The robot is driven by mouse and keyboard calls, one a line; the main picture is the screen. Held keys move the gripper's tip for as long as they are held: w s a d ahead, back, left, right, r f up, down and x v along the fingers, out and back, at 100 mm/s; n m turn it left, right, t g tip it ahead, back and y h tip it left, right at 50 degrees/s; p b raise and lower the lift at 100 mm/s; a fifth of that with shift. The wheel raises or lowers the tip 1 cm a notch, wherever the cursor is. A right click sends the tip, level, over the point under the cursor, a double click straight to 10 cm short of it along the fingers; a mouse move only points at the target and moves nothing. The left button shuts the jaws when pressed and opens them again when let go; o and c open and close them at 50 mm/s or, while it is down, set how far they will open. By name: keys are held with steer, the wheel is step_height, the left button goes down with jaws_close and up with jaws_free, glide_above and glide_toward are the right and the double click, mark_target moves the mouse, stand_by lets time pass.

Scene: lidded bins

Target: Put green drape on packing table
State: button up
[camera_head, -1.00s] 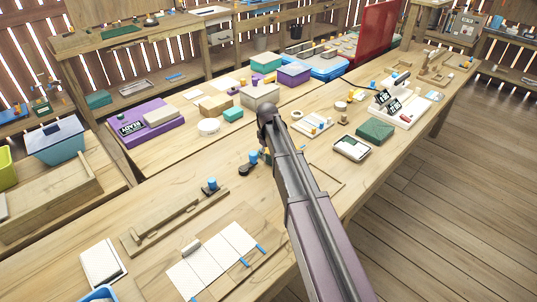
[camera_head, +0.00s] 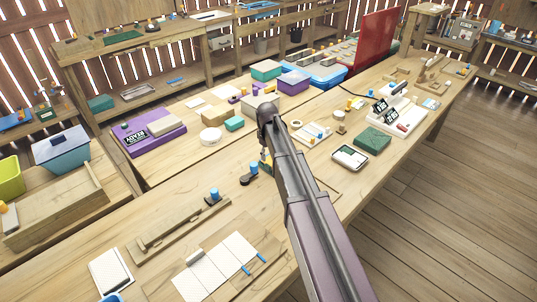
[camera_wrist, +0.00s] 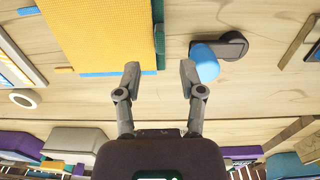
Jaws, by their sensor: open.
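A dark green folded piece (camera_head: 373,140), which may be the green drape, lies on the long wooden table (camera_head: 345,205) right of my arm in the head view. I cannot tell whether this table is the packing table. My gripper (camera_wrist: 160,70) is open and empty in the wrist view, above a wooden table top. A blue cylinder (camera_wrist: 204,62) beside a black piece (camera_wrist: 232,45) is close to the right finger. My arm mostly hides the gripper in the head view.
A white-edged tray (camera_head: 350,158) and a white stand with black displays (camera_head: 403,113) are near the green piece. A purple box (camera_head: 147,135), a teal bin (camera_head: 62,148) and a blue tray (camera_head: 322,77) stand further back. Bare floor lies at the right.

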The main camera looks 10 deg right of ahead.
step_height(320, 180, up, 7)
steer(key=p, duration=0.6)
steer(key=shift+f, duration=0.2)
stand_by(0.5)
steer(key=s+d+m, duration=0.2)
steer(key=s+m, duration=0.1)
steer(key=s, duration=0.9)
steer(key=s+d+m, duration=0.3)
steer(key=s+m, duration=0.1)
steer(key=s, duration=0.9)
steer(key=shift+d, duration=0.35)
